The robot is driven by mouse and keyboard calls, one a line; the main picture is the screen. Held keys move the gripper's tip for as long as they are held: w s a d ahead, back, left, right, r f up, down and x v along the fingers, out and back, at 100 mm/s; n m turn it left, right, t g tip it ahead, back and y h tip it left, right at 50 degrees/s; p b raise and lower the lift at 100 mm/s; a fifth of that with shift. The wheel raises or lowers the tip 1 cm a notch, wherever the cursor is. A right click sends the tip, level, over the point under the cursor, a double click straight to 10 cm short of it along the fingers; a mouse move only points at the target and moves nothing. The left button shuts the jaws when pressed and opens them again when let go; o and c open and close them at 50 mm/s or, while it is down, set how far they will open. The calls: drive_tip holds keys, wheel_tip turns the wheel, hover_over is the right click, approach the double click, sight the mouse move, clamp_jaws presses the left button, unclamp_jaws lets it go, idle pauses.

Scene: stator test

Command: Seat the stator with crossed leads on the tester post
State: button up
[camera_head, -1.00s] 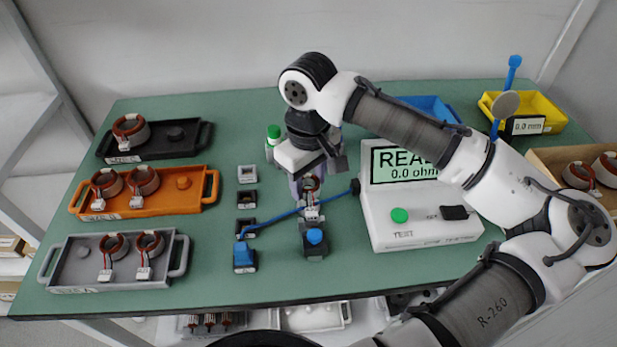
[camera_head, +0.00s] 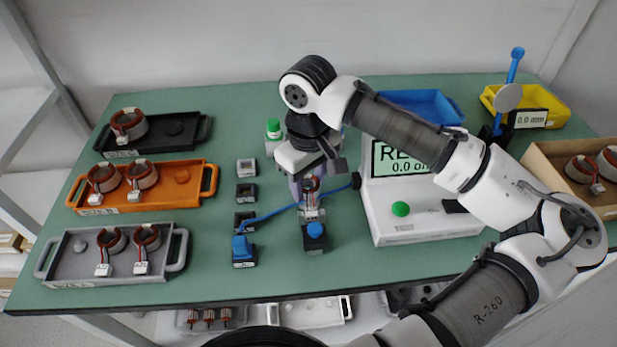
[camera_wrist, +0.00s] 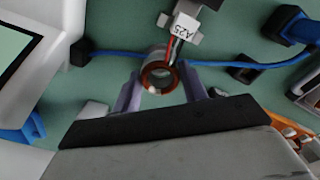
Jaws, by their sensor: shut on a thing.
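My gripper (camera_head: 307,188) is shut on a stator (camera_wrist: 159,76), a copper-wound ring held between two pale purple fingers. The ring also shows small and partly hidden in the head view (camera_head: 312,183). Its red and dark leads run to a white connector (camera_wrist: 186,24) marked A25; I cannot tell whether they cross. The white tester (camera_head: 415,212) stands just right of my gripper, with a green button and a lit screen partly covered by my arm. I cannot pick out the tester post, or tell whether the stator touches anything beneath it.
A black block with a blue top (camera_head: 314,236) stands in front. Black (camera_head: 146,152), orange (camera_head: 205,181) and grey (camera_head: 75,270) trays on the left hold stators. Small dark sockets (camera_head: 246,194) stand between.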

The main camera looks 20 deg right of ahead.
drive_tip(key=shift+f, duration=0.35)
idle(0.3)
drive_tip(key=o, duration=1.1)
wheel_tip(320, 180, up, 14)
drive_tip(key=shift+f, duration=0.1)
